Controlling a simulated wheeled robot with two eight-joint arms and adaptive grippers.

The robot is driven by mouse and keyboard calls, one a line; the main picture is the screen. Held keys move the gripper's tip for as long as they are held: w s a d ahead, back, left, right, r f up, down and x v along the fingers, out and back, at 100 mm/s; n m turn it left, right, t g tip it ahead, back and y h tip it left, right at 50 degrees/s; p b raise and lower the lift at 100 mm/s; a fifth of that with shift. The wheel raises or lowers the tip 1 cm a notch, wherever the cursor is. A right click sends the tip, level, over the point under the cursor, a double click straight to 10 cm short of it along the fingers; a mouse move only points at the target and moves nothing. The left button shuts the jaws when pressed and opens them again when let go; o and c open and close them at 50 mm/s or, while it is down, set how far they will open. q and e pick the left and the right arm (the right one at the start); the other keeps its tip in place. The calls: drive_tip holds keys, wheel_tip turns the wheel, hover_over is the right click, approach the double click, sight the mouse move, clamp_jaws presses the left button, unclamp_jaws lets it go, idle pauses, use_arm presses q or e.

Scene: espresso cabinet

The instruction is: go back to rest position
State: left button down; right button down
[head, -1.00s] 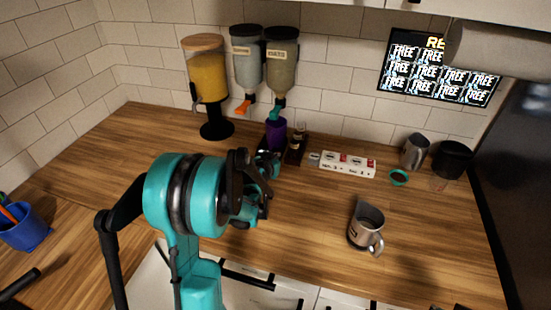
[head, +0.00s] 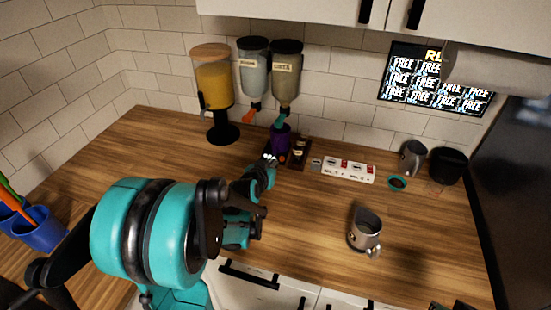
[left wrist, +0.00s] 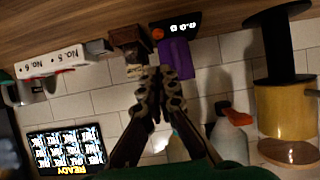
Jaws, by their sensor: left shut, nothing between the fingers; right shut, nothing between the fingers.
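My left gripper (head: 269,158) reaches over the counter from the lower left in the head view, with its fingers together and empty. In the left wrist view its closed fingertips (left wrist: 160,76) point at the back of the counter. A purple cup (head: 281,138) stands under the dispenser spouts, just beyond the fingertips. It also shows in the left wrist view (left wrist: 177,58), close beside the fingers; I cannot tell whether they touch. A black scale (left wrist: 181,25) with an orange button is by the cup. My right gripper is not in view.
Dispensers with yellow (head: 214,80), grey (head: 254,68) and brown contents (head: 285,75) line the back wall. A metal pitcher (head: 364,231) stands front right. A white labelled strip (head: 348,170), a black container (head: 448,165) and a blue pencil cup (head: 38,230) flank free wooden counter.

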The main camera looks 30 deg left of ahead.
use_arm(q)
drive_tip(key=shift+s+d+r, duration=0.1)
drive_tip(key=shift+s+r, duration=0.05)
drive_tip(key=shift+s, duration=0.1)
idle(0.4)
drive_tip(key=s+d+r+m+g+h, duration=0.1)
drive_tip(key=s+d, duration=0.2)
drive_tip(key=d, duration=0.3)
drive_tip(key=s+d+r+g+h, duration=0.1)
drive_tip(key=s+d, duration=0.3)
drive_tip(key=d, duration=0.1)
drive_tip(key=s+d+g, duration=0.1)
drive_tip(key=s+d, duration=0.3)
drive_tip(key=s, duration=0.3)
drive_tip(key=s+d+m+g, duration=0.1)
drive_tip(key=s+d+g, duration=0.1)
drive_tip(key=s, duration=0.5)
drive_tip(key=shift+d+f+m+h, duration=0.3)
drive_tip(key=shift+d+f+h, duration=0.1)
drive_tip(key=shift+d, duration=0.45)
